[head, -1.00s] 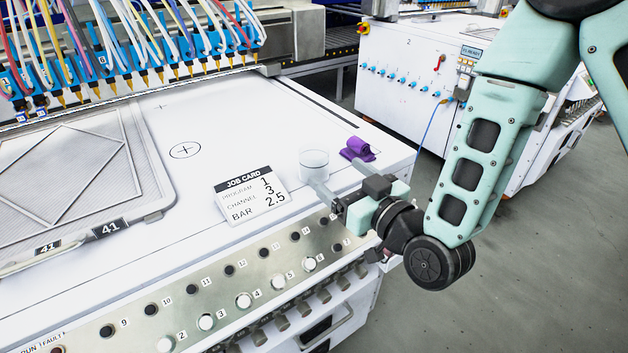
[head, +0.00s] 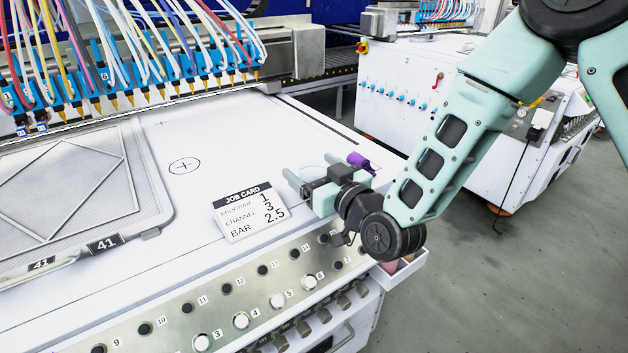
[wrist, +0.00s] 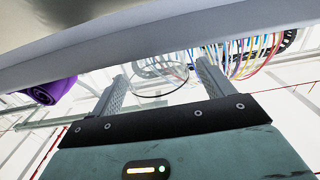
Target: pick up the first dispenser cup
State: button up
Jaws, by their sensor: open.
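The clear dispenser cup (head: 313,171) stands on the white bed near its right front corner, and my gripper hides most of it in the head view. In the wrist view, the cup's round, see-through rim (wrist: 161,95) lies between the two finger ends. My gripper (head: 310,171) is open, with a finger to each side of the cup. The fingers also show in the wrist view (wrist: 160,72), with gaps between them and the cup. I cannot tell whether either finger touches it.
A rolled purple cloth (head: 360,162) lies just behind my gripper. A job card (head: 250,211) stands to the left. The button panel (head: 240,300) runs along the front edge. Nozzles with coloured hoses (head: 130,90) hang at the back. A small white tray (head: 408,272) sits below my wrist.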

jog(key=c, duration=1)
jog(key=shift+c, duration=0.2)
jog(key=shift+r, duration=0.1)
notch_tip(320, 180, up, 9)
jog(key=w+d+f+m+t+h+p, duration=0.1)
jog(key=w+d+f+m+h+p, duration=0.15)
jog(key=d, duration=0.85)
jog(key=w+d+f+m+t+h+p, duration=0.15)
jog(key=d+h+p, duration=0.25)
jog(key=d, duration=0.6)
jog(key=w+d+f+m+t+h+p, duration=0.1)
jog(key=w+d+f+m+h+p, duration=0.2)
jog(key=d, duration=0.8)
jog(key=s+a+r+n+g+y+b, duration=0.1)
jog(key=s+a+r+n+y+b, duration=0.1)
jog(key=a, duration=0.8)
jog(key=s+a+r+n+g+y+b, duration=0.1)
jog(key=s+a+r+n+y+b, duration=0.1)
jog(key=a, duration=0.9)
jog(key=s+a+r+n+g+y+b, duration=0.1)
jog(key=s+a+r+n+y+b, duration=0.2)
jog(key=a, duration=0.8)
jog(key=shift+r+y+b, duration=0.4)
jog(key=shift+y+b, duration=0.5)
jog(key=shift+y, duration=0.35)
